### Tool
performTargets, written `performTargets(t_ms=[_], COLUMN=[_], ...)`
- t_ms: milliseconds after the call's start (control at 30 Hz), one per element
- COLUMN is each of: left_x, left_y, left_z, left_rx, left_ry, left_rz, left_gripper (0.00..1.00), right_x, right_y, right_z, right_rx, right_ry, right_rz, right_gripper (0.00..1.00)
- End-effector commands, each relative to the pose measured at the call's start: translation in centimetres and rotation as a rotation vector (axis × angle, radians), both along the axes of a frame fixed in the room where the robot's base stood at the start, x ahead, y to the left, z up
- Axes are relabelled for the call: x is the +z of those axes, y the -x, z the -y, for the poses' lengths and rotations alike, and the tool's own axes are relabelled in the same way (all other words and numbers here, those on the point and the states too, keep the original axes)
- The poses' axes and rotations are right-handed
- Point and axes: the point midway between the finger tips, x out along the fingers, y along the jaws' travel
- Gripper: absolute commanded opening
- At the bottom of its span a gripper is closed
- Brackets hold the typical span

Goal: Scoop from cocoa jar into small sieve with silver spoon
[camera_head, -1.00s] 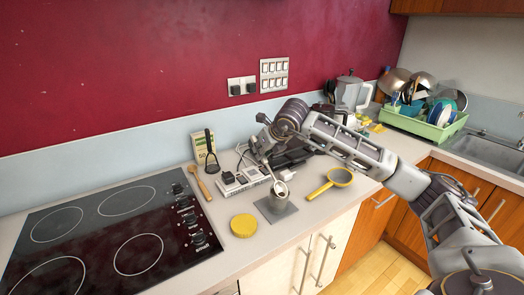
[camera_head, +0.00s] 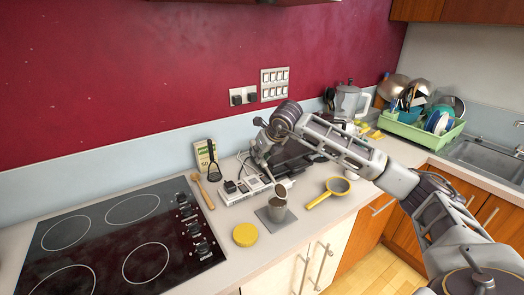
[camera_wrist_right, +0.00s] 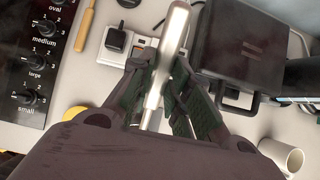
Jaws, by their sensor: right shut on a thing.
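The cocoa jar (camera_head: 279,213) is a small grey open container standing on a grey square on the counter. My right gripper (camera_head: 267,171) is above and behind it, shut on the silver spoon (camera_wrist_right: 166,62), whose pale handle shows between its fingers in the right wrist view. The spoon's bowl (camera_head: 281,190) looks dark and is at the jar's mouth; whether it is inside or just above the rim I cannot tell. The small sieve (camera_head: 338,186), with a yellow rim and handle, lies on the counter to the right of the jar. My left gripper is not in view.
A yellow round lid (camera_head: 245,235) lies left of the jar. A power strip (camera_head: 240,192) and a black appliance (camera_wrist_right: 238,52) are behind it. A white cup (camera_wrist_right: 285,156) is close by. The hob (camera_head: 105,240) fills the left; a green dish rack (camera_head: 420,131) stands far right.

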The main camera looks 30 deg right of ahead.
Motion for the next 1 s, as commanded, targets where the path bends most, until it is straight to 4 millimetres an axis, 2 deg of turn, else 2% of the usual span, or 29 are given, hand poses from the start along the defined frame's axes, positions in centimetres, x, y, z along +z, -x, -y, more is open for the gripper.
performTargets(t_ms=[233, 1000], left_x=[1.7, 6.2], left_y=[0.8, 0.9], left_z=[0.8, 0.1], left_rx=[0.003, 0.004], left_ry=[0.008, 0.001], left_rz=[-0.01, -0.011], left_gripper=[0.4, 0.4], right_x=[-0.1, -1.3], right_y=[-0.5, -2.2], right_z=[-0.1, -0.3], right_rx=[0.001, 0.001], right_ry=[0.003, 0.017], right_rz=[-0.053, -0.236], right_gripper=[0.0, 0.0])
